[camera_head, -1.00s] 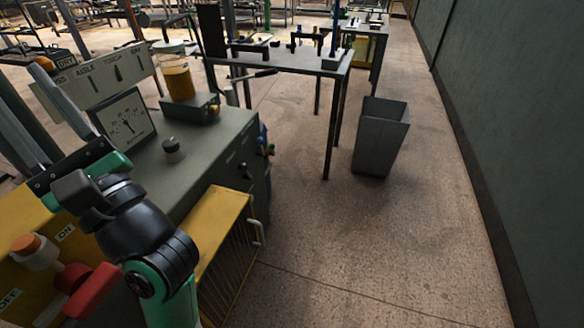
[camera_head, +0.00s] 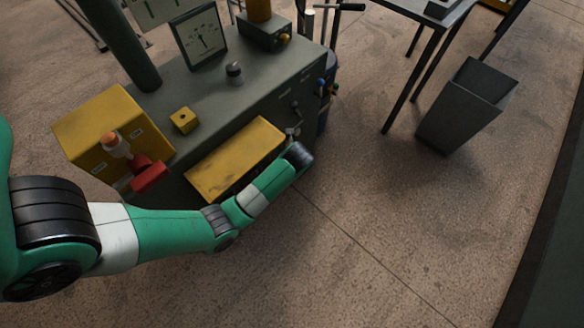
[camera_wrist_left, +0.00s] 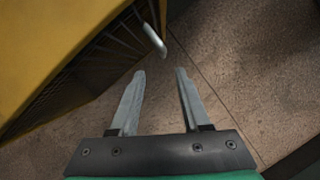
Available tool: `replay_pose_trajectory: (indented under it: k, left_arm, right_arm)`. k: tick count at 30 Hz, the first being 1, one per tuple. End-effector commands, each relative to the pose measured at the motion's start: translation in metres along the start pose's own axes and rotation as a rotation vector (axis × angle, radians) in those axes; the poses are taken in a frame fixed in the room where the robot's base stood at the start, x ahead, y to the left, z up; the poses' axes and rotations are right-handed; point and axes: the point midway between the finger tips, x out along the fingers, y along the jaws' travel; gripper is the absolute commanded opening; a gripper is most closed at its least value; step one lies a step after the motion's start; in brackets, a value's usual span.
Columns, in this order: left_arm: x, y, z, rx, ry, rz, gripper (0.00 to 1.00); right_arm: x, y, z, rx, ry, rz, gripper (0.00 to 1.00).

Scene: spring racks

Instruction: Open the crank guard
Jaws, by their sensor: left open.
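The crank guard is a yellow box-like cover (camera_head: 236,158) with dark bars on its front, at the front of the grey machine. In the left wrist view the guard (camera_wrist_left: 50,45) fills the upper left, with its bars along the near side. Its pale metal handle (camera_wrist_left: 152,38) sticks out from the guard's edge. My left gripper (camera_wrist_left: 160,74) is open and empty; its two fingertips point toward the handle, short of it and not touching. In the head view my left arm reaches across to the guard's right end, and its wrist hides most of the gripper. My right gripper is not in view.
The grey machine (camera_head: 262,95) carries a dial gauge (camera_head: 200,37), a knob (camera_head: 234,73) and a yellow switch box (camera_head: 108,128) with a red lever (camera_head: 150,176). A grey bin (camera_head: 468,105) stands right on the floor. Floor right of the guard is clear.

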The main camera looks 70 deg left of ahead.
Motion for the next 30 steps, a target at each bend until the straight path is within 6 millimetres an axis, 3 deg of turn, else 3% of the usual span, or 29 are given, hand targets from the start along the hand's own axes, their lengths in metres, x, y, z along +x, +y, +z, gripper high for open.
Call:
replay_pose_trajectory:
  k: [15, 20, 28, 30]
  left_arm:
    - [0.102, -0.001, -0.002, -0.001, -0.001, -0.002, 0.47]
    - [0.114, -0.001, 0.0, 0.0, -0.002, -0.003, 0.47]
    - [0.113, -0.001, 0.001, 0.0, -0.002, -0.004, 0.47]
    - [0.113, -0.001, 0.001, 0.0, -0.002, -0.004, 0.35]
  right_arm:
    - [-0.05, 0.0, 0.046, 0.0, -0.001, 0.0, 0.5]
    - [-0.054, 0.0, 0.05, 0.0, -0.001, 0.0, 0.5]
    - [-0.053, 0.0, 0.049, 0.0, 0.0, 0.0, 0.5]
    - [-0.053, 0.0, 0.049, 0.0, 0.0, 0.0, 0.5]
